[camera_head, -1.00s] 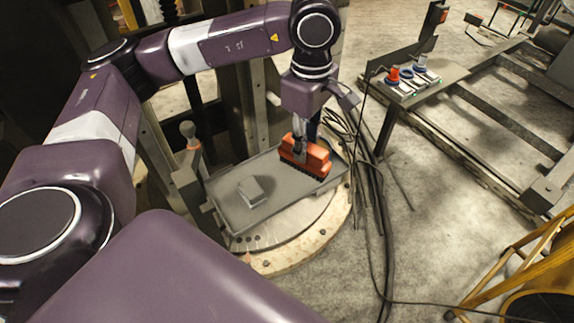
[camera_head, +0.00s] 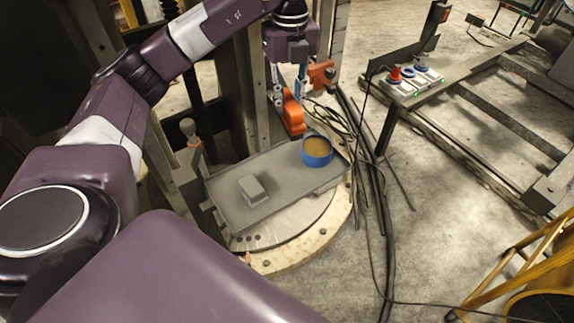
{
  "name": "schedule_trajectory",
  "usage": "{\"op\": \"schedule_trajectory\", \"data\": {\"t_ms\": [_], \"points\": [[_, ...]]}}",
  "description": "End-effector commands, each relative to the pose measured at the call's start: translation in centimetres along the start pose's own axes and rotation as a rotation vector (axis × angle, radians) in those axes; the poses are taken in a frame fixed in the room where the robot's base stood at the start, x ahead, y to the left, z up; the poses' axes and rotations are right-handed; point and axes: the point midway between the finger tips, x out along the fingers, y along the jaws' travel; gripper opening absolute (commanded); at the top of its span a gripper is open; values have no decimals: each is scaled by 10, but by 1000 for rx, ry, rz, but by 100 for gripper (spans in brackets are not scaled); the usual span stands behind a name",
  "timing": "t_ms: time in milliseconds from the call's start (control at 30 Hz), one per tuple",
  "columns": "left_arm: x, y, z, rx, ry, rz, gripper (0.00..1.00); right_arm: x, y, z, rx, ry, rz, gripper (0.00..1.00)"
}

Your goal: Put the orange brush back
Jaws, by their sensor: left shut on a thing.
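My left gripper (camera_head: 290,92) is shut on the orange brush (camera_head: 293,115). The brush hangs below the fingers, turned with a narrow side toward me, above the far edge of the grey tray (camera_head: 225,200). It appears clear of the tray. A blue round tin (camera_head: 317,158) with tan contents stands on the tray's right end, to the right of and below the brush. A grey block (camera_head: 252,191) sits on the tray's left half. My right gripper is not in view.
An orange piece (camera_head: 321,74) shows just right of the gripper; what it belongs to is unclear. Dark cables (camera_head: 372,215) run down right of the tray. A bench (camera_head: 425,80) with small red and blue items stands further right.

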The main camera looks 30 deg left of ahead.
Motion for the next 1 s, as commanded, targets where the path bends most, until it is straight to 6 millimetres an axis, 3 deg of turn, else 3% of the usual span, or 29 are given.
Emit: {"op": "schedule_trajectory", "data": {"t_ms": [100,267,400,800,1000], "points": [[0,2,6,-147,0,1,0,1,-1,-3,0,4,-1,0],[7,3,8,-229,2,3,0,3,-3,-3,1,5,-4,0],[35,3,7,-235,4,7,0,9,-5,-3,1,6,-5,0],[134,4,6,-234,2,7,0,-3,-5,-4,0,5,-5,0],[156,2,7,-232,1,2,0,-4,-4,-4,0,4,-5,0]]}}
